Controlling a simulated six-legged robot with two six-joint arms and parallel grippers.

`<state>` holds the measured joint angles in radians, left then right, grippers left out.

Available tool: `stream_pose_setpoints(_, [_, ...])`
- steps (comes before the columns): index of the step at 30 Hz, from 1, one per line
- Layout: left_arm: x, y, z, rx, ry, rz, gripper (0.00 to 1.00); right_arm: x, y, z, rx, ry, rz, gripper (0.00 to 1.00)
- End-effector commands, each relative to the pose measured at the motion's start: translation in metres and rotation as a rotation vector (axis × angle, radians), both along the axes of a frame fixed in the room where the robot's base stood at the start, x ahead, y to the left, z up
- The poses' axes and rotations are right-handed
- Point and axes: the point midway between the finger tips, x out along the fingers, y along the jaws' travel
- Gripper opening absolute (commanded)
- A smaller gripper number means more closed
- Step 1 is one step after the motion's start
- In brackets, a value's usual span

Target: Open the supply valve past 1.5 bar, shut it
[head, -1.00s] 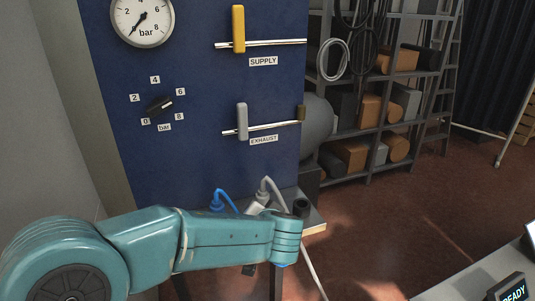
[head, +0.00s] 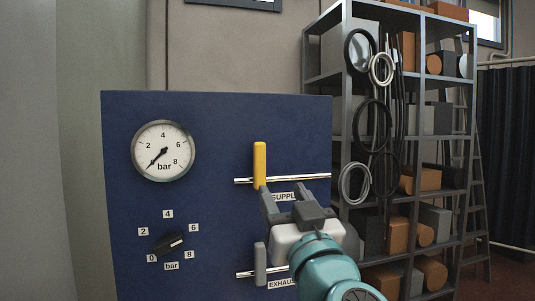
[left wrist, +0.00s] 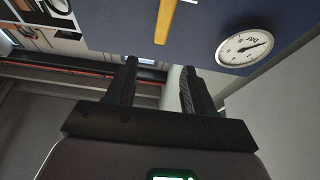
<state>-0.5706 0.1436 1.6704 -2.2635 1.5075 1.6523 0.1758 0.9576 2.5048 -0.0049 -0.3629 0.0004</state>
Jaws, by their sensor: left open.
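The supply valve's yellow handle (head: 260,163) stands upright, crosswise to its horizontal pipe (head: 312,177) on the blue panel. My left gripper (head: 281,188) is open and empty, just below and right of the handle in the head view; I cannot tell whether it touches. In the left wrist view, the yellow handle (left wrist: 163,20) shows beyond the gap between the open fingers (left wrist: 158,68). The round bar gauge (head: 163,151) has its needle at the lower left, near the bottom of the scale. The gripper partly covers the SUPPLY label (head: 284,197). My right gripper is not in view.
A grey exhaust handle (head: 261,264) stands upright on a lower pipe, close to my left wrist. A black selector knob (head: 168,244) marked 0 to 8 bar sits below the gauge. A shelf rack (head: 343,100) with hanging hoses stands right of the panel.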

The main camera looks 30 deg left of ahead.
Motion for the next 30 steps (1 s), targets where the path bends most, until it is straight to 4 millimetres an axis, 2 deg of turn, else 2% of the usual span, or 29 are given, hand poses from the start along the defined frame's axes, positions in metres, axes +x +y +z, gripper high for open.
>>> stream_pose_setpoints(1, [0.005,0.009,0.008,0.000,0.002,0.006,0.53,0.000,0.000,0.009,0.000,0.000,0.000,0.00])
stream_pose_setpoints(6, [0.030,0.037,0.026,0.001,0.004,0.008,0.53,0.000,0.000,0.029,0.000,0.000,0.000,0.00])
stream_pose_setpoints(15, [0.073,0.084,0.049,0.000,0.005,0.003,0.53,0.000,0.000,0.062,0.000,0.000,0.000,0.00])
stream_pose_setpoints(21, [0.088,0.100,0.056,0.002,0.005,-0.001,0.53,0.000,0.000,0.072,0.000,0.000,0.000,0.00])
stream_pose_setpoints(30, [0.092,0.102,0.055,0.001,0.004,-0.004,0.53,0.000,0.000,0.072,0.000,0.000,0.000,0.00])
